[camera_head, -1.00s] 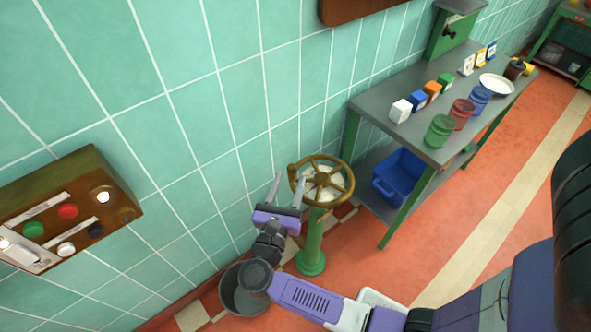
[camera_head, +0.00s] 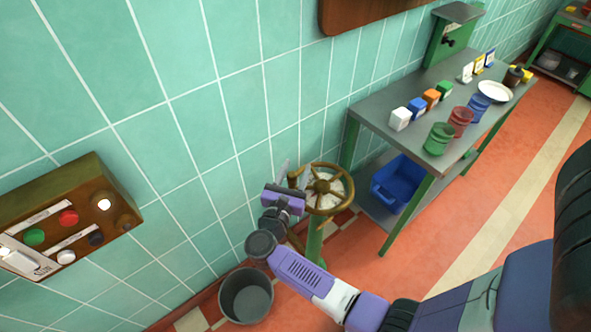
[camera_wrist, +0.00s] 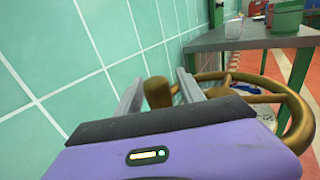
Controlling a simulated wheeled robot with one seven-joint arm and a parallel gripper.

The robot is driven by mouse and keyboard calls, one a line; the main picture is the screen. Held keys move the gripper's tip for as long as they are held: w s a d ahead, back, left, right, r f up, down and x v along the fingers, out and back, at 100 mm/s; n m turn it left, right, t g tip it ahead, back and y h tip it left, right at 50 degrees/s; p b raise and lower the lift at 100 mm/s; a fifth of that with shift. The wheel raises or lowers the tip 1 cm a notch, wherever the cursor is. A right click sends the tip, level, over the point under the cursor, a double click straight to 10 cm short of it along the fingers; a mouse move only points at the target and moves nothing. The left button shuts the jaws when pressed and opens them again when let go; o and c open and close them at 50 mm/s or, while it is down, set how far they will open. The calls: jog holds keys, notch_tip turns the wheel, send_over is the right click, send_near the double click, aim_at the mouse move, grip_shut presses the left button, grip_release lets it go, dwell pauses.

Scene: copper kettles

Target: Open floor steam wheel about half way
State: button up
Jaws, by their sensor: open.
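The floor steam wheel (camera_head: 346,190) is a brass handwheel with spokes on a green floor pedestal (camera_head: 314,240), near the tiled wall. A brass knob handle stands up from its rim on the left side. My gripper (camera_head: 291,175) is at the wheel's left side. In the wrist view the wheel (camera_wrist: 290,97) lies right of centre, and its knob (camera_wrist: 157,92) stands between the two fingers of my gripper (camera_wrist: 158,85). The fingers are open, with visible space around the knob. Part of the wheel is hidden behind my gripper.
A grey bucket (camera_head: 246,296) stands on the floor below my arm. A metal table (camera_head: 392,140) with cans and small boxes is to the right, with a blue bin (camera_head: 398,183) on its lower shelf. A button panel (camera_head: 70,218) is on the wall at left.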

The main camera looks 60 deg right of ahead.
grip_shut()
dwell(1.4)
